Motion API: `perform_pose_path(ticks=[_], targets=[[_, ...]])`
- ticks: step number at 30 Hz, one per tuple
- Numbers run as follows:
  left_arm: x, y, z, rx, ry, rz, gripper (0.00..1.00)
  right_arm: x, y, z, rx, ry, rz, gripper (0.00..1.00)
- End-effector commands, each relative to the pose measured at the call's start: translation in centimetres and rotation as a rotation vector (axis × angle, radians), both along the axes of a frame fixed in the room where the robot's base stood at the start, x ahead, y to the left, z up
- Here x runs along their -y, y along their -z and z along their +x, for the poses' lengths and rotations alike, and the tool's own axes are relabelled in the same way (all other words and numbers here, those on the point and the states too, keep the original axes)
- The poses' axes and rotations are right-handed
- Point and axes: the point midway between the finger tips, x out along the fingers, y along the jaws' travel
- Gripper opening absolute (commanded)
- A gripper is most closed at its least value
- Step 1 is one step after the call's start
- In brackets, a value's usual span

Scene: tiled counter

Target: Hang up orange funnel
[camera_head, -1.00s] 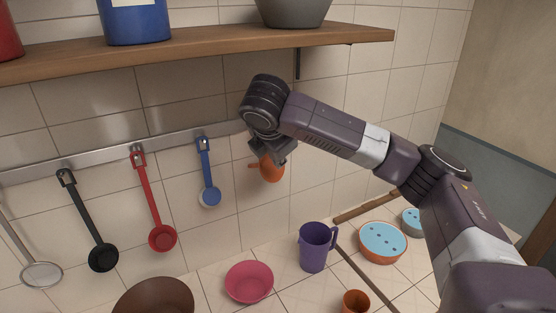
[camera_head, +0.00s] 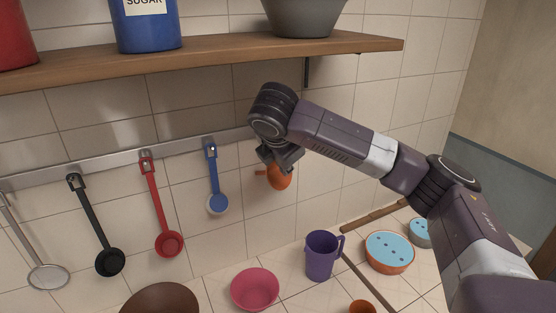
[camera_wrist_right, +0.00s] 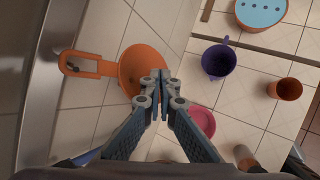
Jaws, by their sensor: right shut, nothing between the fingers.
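The orange funnel (camera_head: 281,178) is by the tiled wall, below the right end of the metal rail (camera_head: 118,164). In the right wrist view the funnel (camera_wrist_right: 136,60) has its slotted handle pointing left toward the rail. A small dark hook shows inside the handle's slot; whether it bears the funnel's weight I cannot tell. My right gripper (camera_head: 277,164) is right at the funnel and partly covers it. In the wrist view its fingertips (camera_wrist_right: 163,78) are closed together, empty, over the funnel's near edge; contact is unclear. My left gripper is out of view.
Blue (camera_head: 213,180), red (camera_head: 156,203) and black (camera_head: 94,224) utensils and a strainer (camera_head: 47,276) hang along the rail. A wooden shelf (camera_head: 210,48) is above. A purple jug (camera_head: 320,256), pink bowl (camera_head: 255,288) and orange cup (camera_wrist_right: 286,89) stand on the counter.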

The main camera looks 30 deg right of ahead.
Motion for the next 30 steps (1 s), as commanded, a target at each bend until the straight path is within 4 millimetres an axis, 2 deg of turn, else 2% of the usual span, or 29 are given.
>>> perform_pose_path(ticks=[30], targets=[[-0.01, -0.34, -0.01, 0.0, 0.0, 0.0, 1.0, -0.07, 0.01, -1.03, 0.0, 0.0, 0.001, 0.0]])
